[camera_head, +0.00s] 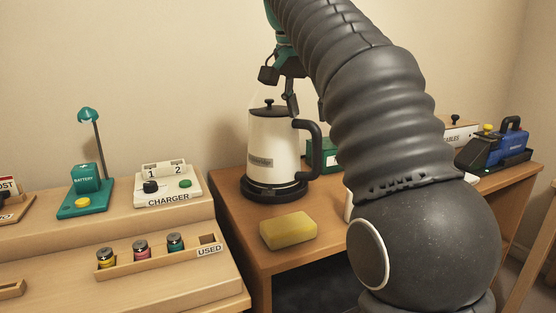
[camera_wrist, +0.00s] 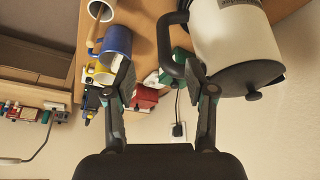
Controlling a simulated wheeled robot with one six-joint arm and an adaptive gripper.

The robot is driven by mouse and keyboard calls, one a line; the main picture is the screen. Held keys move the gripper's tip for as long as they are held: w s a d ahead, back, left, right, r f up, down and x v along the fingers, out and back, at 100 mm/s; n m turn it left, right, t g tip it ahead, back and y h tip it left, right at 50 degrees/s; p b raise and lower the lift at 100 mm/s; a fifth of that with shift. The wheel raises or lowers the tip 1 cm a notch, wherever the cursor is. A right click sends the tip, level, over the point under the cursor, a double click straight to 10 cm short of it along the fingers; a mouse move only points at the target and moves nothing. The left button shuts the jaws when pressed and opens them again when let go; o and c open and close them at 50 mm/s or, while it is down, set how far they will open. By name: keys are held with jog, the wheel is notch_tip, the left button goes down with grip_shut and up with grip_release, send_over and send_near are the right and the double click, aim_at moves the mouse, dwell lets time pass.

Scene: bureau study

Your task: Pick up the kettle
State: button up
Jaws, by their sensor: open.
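The kettle (camera_head: 268,155) is cream with a black lid, black base and black handle (camera_head: 314,150) on its right side. It stands upright on the wooden desk. My gripper (camera_head: 279,90) is open and just above the kettle's lid, with one dark finger near the lid's right edge. In the wrist view the kettle (camera_wrist: 226,35) is at the upper right. Its handle (camera_wrist: 166,40) lies ahead of the gap between the spread fingers of my gripper (camera_wrist: 160,70). The right finger overlaps the space by the handle and body; I cannot tell whether it touches. Nothing is held.
A yellow sponge (camera_head: 288,231) lies in front of the kettle. A green box (camera_head: 323,153) stands behind the handle. A charger (camera_head: 168,187) and battery stand (camera_head: 86,190) are on the left desk. A blue mug (camera_wrist: 116,43) shows in the wrist view. My arm hides the desk's middle.

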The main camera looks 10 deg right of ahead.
aim_at(315, 146)
jog(key=shift+m, duration=0.4)
jog(key=b+x, duration=0.1)
jog(key=x, duration=0.2)
jog(key=w+b+x, duration=0.1)
jog(key=x, duration=0.3)
jog(key=shift+a, duration=0.1)
jog(key=shift+d+b+x, duration=0.15)
jog(key=shift+b+x, duration=0.3)
jog(key=shift+x, duration=1.05)
jog(key=shift+d+b+x, duration=0.15)
jog(key=shift+b+x, duration=0.3)
jog(key=shift+x, duration=1)
jog(key=shift+w+r, duration=0.2)
jog(key=shift+c, duration=0.3)
grip_shut()
jog(key=shift+r, duration=0.15)
